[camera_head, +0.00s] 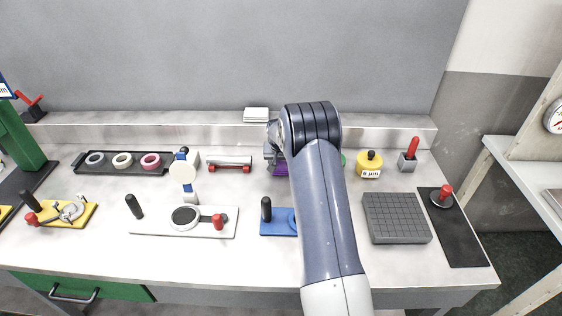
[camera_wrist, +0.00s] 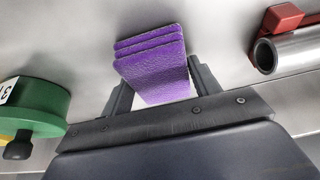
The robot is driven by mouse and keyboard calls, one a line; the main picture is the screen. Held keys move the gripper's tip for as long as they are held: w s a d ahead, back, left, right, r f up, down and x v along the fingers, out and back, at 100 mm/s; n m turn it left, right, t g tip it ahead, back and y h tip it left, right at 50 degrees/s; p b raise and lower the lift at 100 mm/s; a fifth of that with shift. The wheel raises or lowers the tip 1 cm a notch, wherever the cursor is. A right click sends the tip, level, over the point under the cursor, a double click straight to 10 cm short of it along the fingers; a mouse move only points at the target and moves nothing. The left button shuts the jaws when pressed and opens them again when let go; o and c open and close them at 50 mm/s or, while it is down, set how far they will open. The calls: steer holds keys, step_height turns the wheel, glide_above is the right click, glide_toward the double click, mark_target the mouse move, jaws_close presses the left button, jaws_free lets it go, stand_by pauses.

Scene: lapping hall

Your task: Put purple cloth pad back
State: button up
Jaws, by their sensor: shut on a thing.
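The purple cloth pads (camera_wrist: 150,62) show in the wrist view as a small stack of three layers between my gripper's fingers. My gripper (camera_wrist: 160,82) is shut on purple pad, with one dark finger on each side. I cannot tell how many of the layers it grips or whether they touch the bench. In the head view a bit of purple pad (camera_head: 278,170) shows at the back of the bench, just left of my arm. My arm hides most of the gripper there.
A metal tube (camera_head: 229,162) on red supports lies left of the pads. A green jar (camera_wrist: 38,108) and a yellow jar (camera_head: 369,170) stand to their right. A blue plate (camera_head: 281,222) and a grey grooved block (camera_head: 395,218) lie nearer the front. A black tray (camera_head: 108,171) holds rings.

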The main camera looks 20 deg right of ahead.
steer(key=shift+f, duration=0.2)
steer(key=o, duration=0.9)
steer(key=shift+r, duration=0.15)
steer(key=shift+r, duration=0.2)
steer(key=b+v, duration=0.1)
steer(key=v, duration=1)
steer(key=shift+s+r, duration=0.15)
steer(key=shift+r, duration=0.2)
